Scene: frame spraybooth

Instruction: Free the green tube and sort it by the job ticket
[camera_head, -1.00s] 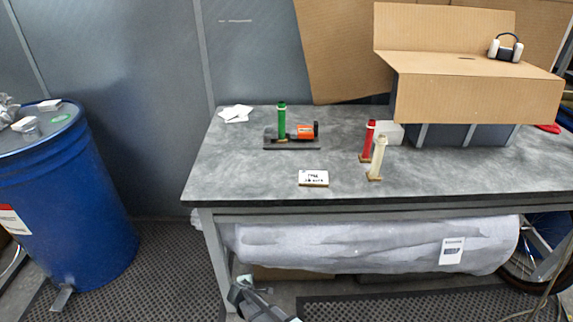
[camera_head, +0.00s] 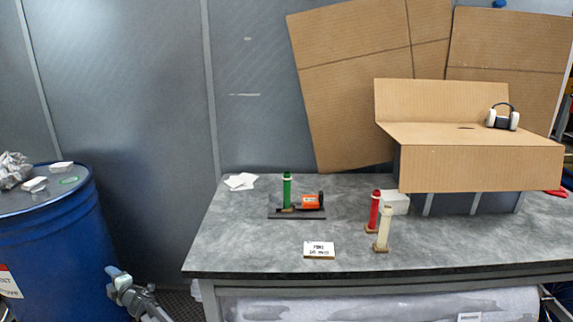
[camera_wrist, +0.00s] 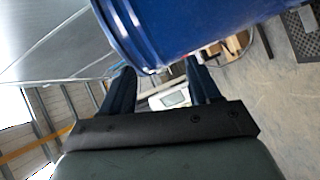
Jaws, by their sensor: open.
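The green tube (camera_head: 287,188) stands upright on a dark base (camera_head: 296,216) at the left part of the grey table. An orange and black clamp-like device (camera_head: 311,203) lies on that base beside the tube's lower end. A white job ticket (camera_head: 319,250) with dark writing too small to read lies near the front edge. A red tube (camera_head: 374,209) and a cream tube (camera_head: 384,229) stand upright on small brown bases to the right. My gripper (camera_head: 118,278) is in front of the blue drum, left of the table, far from the green tube. In the wrist view its fingers (camera_wrist: 162,82) are apart and empty.
The blue drum (camera_head: 50,245) is close to my gripper and fills the top of the wrist view. A cardboard box (camera_head: 480,168) with ear defenders (camera_head: 503,118) stands at right. A pale block (camera_head: 395,202) sits behind the tubes. White papers (camera_head: 240,181) lie at the back left.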

